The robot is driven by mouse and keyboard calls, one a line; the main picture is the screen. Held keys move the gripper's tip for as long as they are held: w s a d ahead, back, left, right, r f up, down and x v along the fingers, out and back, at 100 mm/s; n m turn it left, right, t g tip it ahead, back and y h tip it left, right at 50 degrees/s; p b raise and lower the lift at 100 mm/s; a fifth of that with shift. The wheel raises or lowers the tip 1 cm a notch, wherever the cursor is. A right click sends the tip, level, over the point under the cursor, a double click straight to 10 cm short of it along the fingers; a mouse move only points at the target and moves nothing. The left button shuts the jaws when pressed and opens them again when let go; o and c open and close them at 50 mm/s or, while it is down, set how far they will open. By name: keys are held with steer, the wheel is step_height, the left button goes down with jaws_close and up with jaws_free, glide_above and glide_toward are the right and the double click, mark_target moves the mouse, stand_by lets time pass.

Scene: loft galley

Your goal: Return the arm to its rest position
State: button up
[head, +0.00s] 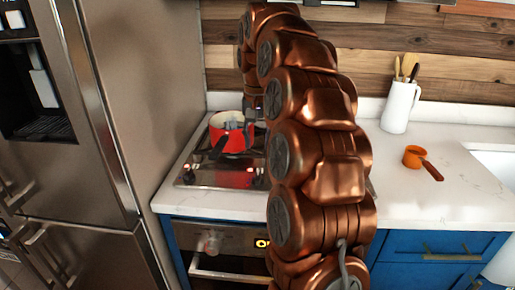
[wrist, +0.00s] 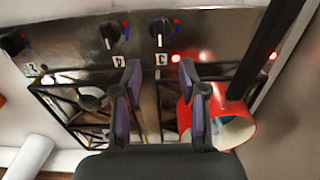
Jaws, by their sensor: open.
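My copper-coloured arm fills the middle of the head view and reaches over the counter toward the stove. My gripper (wrist: 160,90) shows in the wrist view with its two dark, purple-padded fingers spread apart and nothing between them. Below it are the stove's black grates. A red pot (head: 230,133) stands on the stove; in the wrist view the pot (wrist: 240,124) is just right of the right finger, and I cannot tell whether they touch. In the head view, my gripper is mostly hidden behind my arm.
A steel fridge (head: 115,130) stands close on the left. Stove knobs (wrist: 160,30) line the stove's edge. A sink (head: 497,165) is at right.

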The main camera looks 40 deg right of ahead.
steer(key=shift+r, duration=0.35)
stand_by(0.4)
steer(key=s+a+f+n+g+p, duration=0.1)
steer(key=s+a+f+n+p, duration=0.15)
steer(key=s+a, duration=0.7)
steer(key=s+a+f+n+p, duration=0.2)
steer(key=s+a+n, duration=0.2)
steer(key=s+a, duration=0.6)
steer(key=s+a+f+n+p, duration=0.1)
steer(key=s+f, duration=0.4)
steer(key=s, duration=0.6)
steer(key=shift+s+a+n+g, duration=0.15)
steer(key=shift+a+n+g, duration=0.1)
steer(key=shift+n+g, duration=0.2)
